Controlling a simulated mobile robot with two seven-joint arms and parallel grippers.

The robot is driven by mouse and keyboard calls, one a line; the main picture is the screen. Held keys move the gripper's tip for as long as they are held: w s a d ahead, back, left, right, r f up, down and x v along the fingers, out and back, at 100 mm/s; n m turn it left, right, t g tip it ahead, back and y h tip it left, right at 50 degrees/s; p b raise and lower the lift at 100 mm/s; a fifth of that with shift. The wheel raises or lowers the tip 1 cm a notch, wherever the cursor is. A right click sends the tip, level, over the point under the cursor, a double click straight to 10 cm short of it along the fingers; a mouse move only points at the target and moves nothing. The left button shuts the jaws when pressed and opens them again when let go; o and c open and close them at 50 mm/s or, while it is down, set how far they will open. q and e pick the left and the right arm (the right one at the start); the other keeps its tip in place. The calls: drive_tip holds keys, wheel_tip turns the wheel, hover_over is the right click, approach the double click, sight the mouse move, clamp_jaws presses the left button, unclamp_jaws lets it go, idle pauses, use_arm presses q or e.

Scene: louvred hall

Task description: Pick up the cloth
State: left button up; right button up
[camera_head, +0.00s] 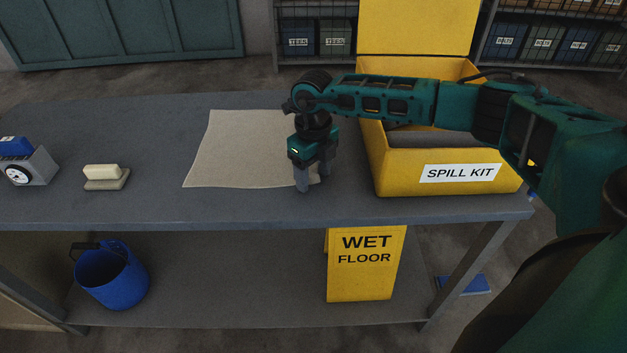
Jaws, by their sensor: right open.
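The cloth (237,150) is a flat beige sheet lying on the grey table, left of the yellow box. My right gripper (313,186) points down over the cloth's right front corner. Its two fingers are apart, with a bit of the cloth showing around and between them. I cannot tell whether the fingertips touch the cloth. The gripper and wrist hide part of the cloth's right edge. My left gripper is not in view.
A yellow spill kit box (395,180) with its lid up stands right of the cloth; my right arm crosses above it. Below are a blue bucket (112,280) and a wet floor sign (362,280).

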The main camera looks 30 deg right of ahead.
drive_tip(key=c, duration=1)
drive_tip(key=shift+r, duration=0.15)
clamp_jaws()
wheel_tip(320, 180, up, 12)
drive_tip(key=p, duration=0.6)
wheel_tip(320, 180, up, 36)
idle(0.5)
